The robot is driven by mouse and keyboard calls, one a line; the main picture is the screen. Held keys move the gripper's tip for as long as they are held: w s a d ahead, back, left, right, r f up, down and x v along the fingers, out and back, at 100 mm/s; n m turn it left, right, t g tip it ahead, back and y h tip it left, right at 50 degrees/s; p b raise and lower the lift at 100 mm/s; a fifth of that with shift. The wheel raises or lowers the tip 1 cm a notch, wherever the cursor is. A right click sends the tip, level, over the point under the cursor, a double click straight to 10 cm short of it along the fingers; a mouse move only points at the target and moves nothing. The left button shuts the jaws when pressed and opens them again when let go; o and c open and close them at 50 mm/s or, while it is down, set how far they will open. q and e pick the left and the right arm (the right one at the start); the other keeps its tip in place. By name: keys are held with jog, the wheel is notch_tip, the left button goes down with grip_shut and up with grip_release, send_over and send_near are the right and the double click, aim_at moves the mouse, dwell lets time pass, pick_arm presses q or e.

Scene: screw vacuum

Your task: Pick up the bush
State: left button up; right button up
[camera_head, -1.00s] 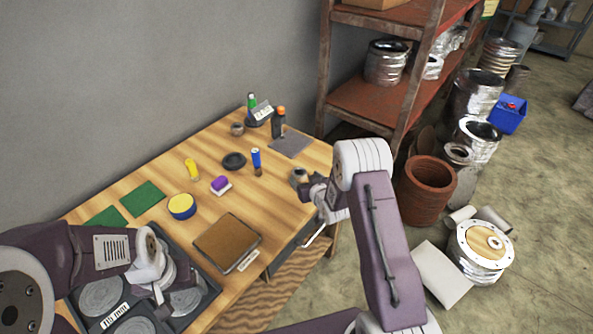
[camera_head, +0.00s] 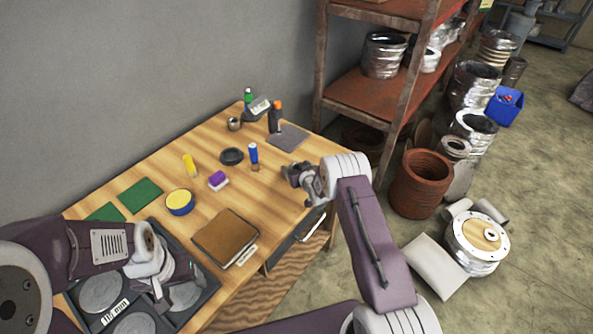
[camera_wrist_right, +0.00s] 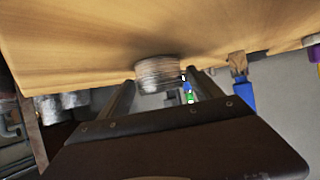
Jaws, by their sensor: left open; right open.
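The bush (camera_wrist_right: 157,73) is a short, grey, ribbed metal cylinder on the wooden table (camera_head: 150,185), near its right edge. In the right wrist view it appears blurred, between the two dark fingers of my right gripper (camera_wrist_right: 160,88). I cannot tell whether the fingers touch it. In the head view my right gripper (camera_head: 296,172) is low over the table's right edge and largely hides the bush. It is open. My left gripper (camera_head: 165,285) is open over the black tray at the front left, away from the bush.
A blue-handled brush (camera_head: 254,155), black round lid (camera_head: 231,156) and purple-topped block (camera_head: 218,180) stand left of my right gripper. A brown notebook (camera_head: 226,237) lies nearer. A small metal cup (camera_head: 235,124) is farther back. A rusty shelf (camera_head: 350,87) stands beyond the table.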

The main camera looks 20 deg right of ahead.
grip_shut()
jog(key=shift+r, duration=0.1)
jog(key=shift+r, duration=0.1)
jog(key=shift+r, duration=0.35)
jog(key=r, duration=0.4)
jog(key=shift+s+d, duration=0.4)
jog(key=s+d+r, duration=0.6)
jog(key=s, duration=0.2)
jog(key=shift+d, duration=0.4)
